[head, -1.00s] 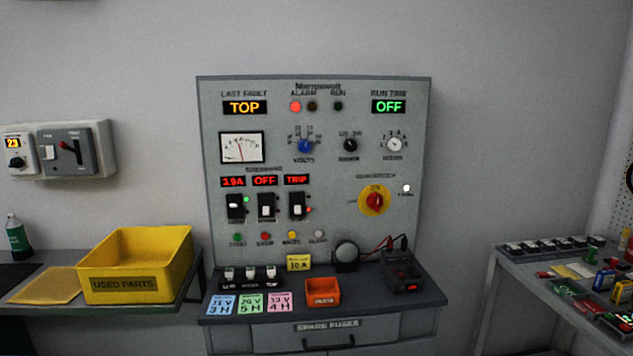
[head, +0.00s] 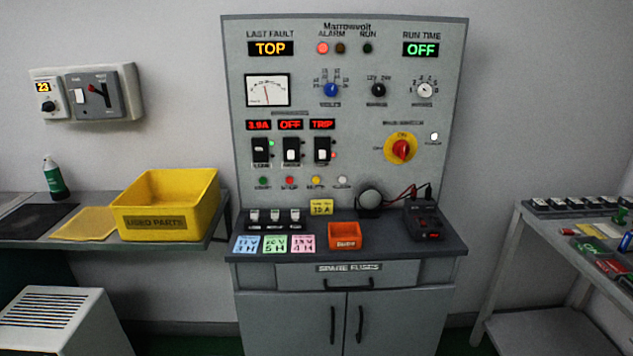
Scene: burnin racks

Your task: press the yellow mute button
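The yellow button (head: 316,181) sits in the row of small round buttons low on the grey control panel (head: 452,110), between a red button (head: 290,181) and a white one (head: 342,181). A green button (head: 263,181) is at the left end of that row. The labels under the buttons are too small to read. The red alarm lamp (head: 323,48) at the top of the panel is lit. Neither of my grippers is in view.
A counter (head: 440,245) under the panel bears an orange bin (head: 345,235), coloured cards and a black box (head: 424,221). A yellow used-parts bin (head: 165,229) stands on the left bench. A white vented box (head: 55,318) is at lower left. A parts table (head: 518,228) stands right.

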